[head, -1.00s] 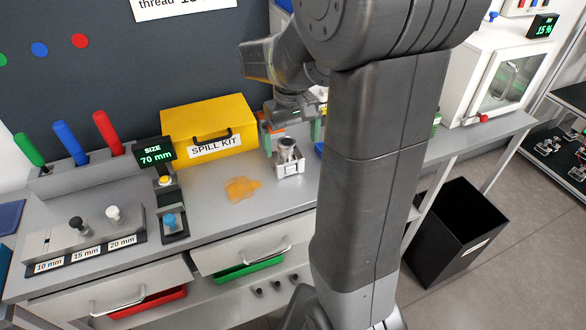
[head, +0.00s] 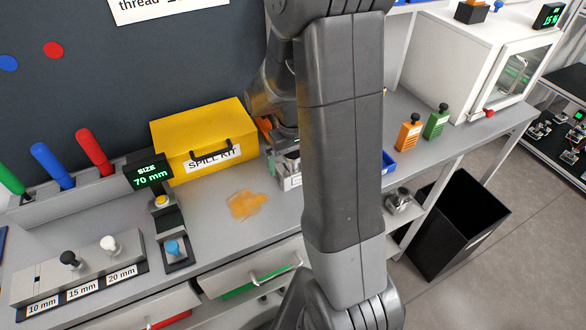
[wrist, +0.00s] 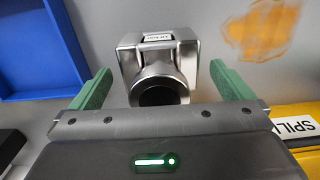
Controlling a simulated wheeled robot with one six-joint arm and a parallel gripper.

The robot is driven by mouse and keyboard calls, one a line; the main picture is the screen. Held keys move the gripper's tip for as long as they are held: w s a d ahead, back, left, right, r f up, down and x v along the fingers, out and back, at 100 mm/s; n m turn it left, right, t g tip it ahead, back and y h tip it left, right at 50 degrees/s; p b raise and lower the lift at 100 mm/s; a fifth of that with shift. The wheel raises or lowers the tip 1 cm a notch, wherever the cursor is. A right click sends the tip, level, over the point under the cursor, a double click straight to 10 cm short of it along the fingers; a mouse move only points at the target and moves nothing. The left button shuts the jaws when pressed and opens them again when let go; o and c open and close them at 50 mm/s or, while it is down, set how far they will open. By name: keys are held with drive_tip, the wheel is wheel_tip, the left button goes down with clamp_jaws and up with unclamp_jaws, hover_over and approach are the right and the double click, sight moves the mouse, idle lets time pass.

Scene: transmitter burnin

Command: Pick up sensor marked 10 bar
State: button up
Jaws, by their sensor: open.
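A metallic sensor (wrist: 160,75) with a block body and a round cylindrical port sits on the grey bench in the wrist view. It has a small white label, upside down and too small to read surely. My gripper (wrist: 160,70) is open, with one green finger on each side of the sensor and visible gaps between. In the head view my arm hides most of the gripper; a pale labelled part of the sensor (head: 290,183) shows beside the arm, in front of the yellow spill kit (head: 203,137).
An orange spill (head: 246,204) lies on the bench to the left. A blue tray (wrist: 40,50) lies left of the sensor in the wrist view. Orange (head: 409,132) and green (head: 436,122) bottles stand right of my arm.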

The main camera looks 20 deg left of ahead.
drive_tip(key=shift+f, duration=1.35)
drive_tip(key=shift+c, duration=0.2)
drive_tip(key=c, duration=1.4)
drive_tip(key=shift+r, duration=0.1)
drive_tip(key=shift+c, duration=1.3)
drive_tip(key=shift+a, duration=0.1)
